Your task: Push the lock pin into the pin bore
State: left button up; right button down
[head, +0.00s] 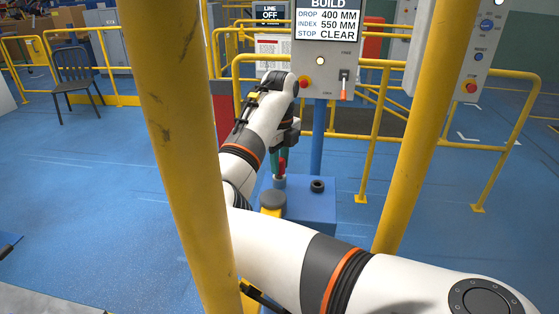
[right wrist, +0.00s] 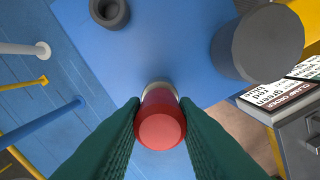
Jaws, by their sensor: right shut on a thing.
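The lock pin has a red round head (right wrist: 160,128) and is between the green fingers of my right gripper (right wrist: 158,112) in the right wrist view. The gripper is shut on it. In the head view the right gripper (head: 281,166) points down over the blue block (head: 312,208), with the red pin (head: 283,164) between its fingers. A pale ring (right wrist: 158,88) shows just beyond the pin head, over the blue top. I cannot tell whether the pin is inside a bore; its lower part is hidden. My left gripper is not in view.
A black open ring (head: 317,186) stands on the block, apart from the pin. A dark-topped yellow cylinder (head: 272,201) stands near the block's left side. Yellow posts (head: 185,150) frame the view. A control panel (head: 326,55) stands behind.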

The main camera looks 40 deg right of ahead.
jog(key=shift+f+b, duration=0.35)
jog(key=shift+f, duration=0.1)
jog(key=c, duration=1.1)
grip_release()
jog(key=shift+o, duration=0.2)
notch_tip(320, 180, up, 12)
jog(key=shift+b, duration=0.35)
jog(key=shift+d, duration=0.1)
